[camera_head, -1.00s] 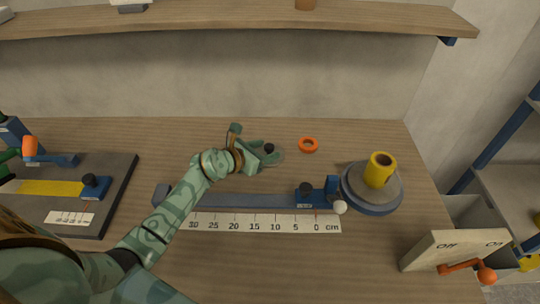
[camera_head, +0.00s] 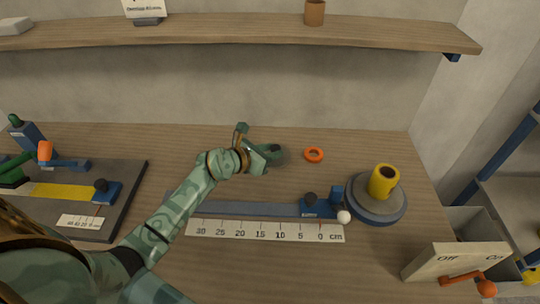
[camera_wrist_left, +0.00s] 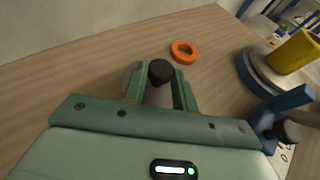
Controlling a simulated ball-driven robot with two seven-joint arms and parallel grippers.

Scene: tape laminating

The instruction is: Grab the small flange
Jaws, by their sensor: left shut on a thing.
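The small flange shows as a black round knob (camera_wrist_left: 160,71) between my left fingertips in the left wrist view. In the head view only a grey edge of the small flange (camera_head: 278,153) shows past the fingers. My left gripper (camera_head: 267,156) is shut on it, over the table behind the long ruler bar. In the left wrist view the two green fingers of my left gripper (camera_wrist_left: 160,88) stand on either side of the knob. I cannot tell whether the flange touches the table. My right gripper is not in view.
An orange ring (camera_head: 314,155) lies right of my left gripper. A yellow roll (camera_head: 383,181) stands on a grey-blue round base (camera_head: 362,207) further right. The blue bar (camera_head: 255,208) and ruler (camera_head: 260,231) lie in front. A dark board (camera_head: 130,190) is at left. A shelf (camera_head: 230,31) hangs behind.

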